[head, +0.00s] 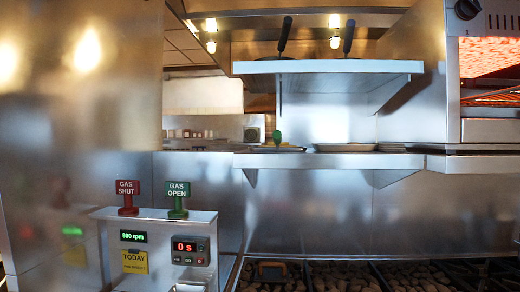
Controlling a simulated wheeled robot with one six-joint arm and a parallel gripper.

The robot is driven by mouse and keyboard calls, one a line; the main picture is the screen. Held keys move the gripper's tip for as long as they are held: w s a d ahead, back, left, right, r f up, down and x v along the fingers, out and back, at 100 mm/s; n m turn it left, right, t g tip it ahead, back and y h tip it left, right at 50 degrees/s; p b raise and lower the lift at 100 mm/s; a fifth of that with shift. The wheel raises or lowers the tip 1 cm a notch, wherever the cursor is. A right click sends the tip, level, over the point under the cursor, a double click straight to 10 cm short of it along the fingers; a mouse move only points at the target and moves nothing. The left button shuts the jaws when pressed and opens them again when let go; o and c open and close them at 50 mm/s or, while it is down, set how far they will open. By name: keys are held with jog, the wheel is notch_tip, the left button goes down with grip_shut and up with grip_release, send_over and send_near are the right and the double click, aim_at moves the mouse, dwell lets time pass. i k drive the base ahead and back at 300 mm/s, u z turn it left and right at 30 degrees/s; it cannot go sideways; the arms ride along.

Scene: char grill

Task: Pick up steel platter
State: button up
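A flat, pale metallic platter-like thing (345,147) lies on the lower steel shelf (330,161), right of its middle. It is seen nearly edge-on, so I cannot tell for sure that it is the steel platter. A smaller flat stack or plate (391,147) lies just right of it on the same shelf. My gripper is not in view.
An upper shelf (330,67) with two dark handles overhangs the lower one. A green-topped item (277,137) stands at the lower shelf's left. A glowing broiler (490,60) is at right, a char grill (345,277) below, a control box (160,235) at left.

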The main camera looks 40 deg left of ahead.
aim_at(277, 135)
jog(key=u, duration=1.55)
